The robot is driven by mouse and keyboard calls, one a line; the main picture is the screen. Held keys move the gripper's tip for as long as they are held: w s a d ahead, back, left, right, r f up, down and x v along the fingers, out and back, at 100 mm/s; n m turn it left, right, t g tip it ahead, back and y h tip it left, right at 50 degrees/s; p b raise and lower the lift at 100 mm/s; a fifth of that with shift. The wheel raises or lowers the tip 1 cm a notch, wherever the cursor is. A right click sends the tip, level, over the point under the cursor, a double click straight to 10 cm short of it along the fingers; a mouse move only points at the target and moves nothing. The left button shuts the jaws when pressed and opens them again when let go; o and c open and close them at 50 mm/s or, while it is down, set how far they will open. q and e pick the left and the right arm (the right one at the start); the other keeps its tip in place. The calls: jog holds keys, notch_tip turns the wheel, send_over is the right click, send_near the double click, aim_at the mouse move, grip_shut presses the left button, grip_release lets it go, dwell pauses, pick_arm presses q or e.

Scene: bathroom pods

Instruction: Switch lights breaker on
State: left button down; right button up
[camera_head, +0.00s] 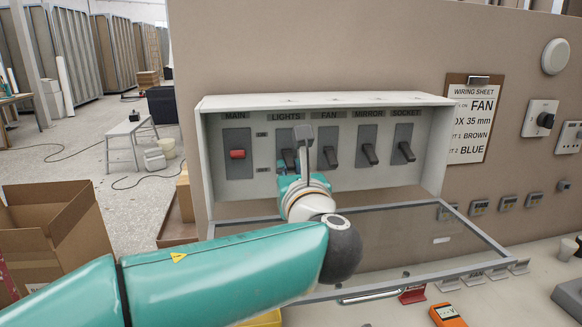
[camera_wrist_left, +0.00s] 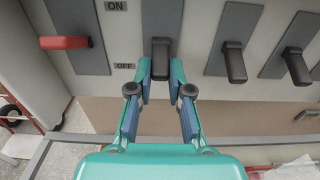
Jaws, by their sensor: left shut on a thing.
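An open grey breaker box (camera_head: 430,170) hangs on the wall with switches labelled MAIN, LIGHTS, FAN, MIRROR and SOCKET. The black lights breaker lever (camera_wrist_left: 160,50) points down towards the OFF mark in the left wrist view. My left gripper (camera_wrist_left: 160,82) is shut on this lever, one finger at each side. In the head view my left gripper (camera_head: 296,172) is in front of the LIGHTS switch, and my wrist partly hides it. The red main lever (camera_head: 237,154) is to the left. My right gripper is out of view.
The fan lever (camera_head: 332,157) is close to the right of my gripper; mirror (camera_head: 369,154) and socket (camera_head: 405,151) levers follow. The box's clear cover (camera_head: 420,235) hangs open below my wrist. An orange meter (camera_head: 447,315) lies on the counter.

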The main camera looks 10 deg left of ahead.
aim_at(289, 157)
pick_arm(q)
notch_tip(289, 157, up, 3)
jog(key=g+h+p, duration=0.2)
jog(key=g+p, duration=0.3)
jog(key=p, duration=0.9)
jog(key=shift+r, duration=0.1)
jog(key=shift+g+h+p, duration=0.4)
jog(key=shift+g, duration=0.3)
jog(key=shift+w+r+g+h, duration=0.1)
jog(key=shift+r+g+h, duration=0.15)
jog(key=shift+g, duration=0.35)
jog(key=shift+w+r+g+h, duration=0.1)
jog(key=shift+r+g+h, duration=0.15)
jog(key=shift+g, duration=0.35)
jog(key=c, duration=1.1)
grip_release()
jog(key=shift+f, duration=0.1)
jog(key=v, duration=1.2)
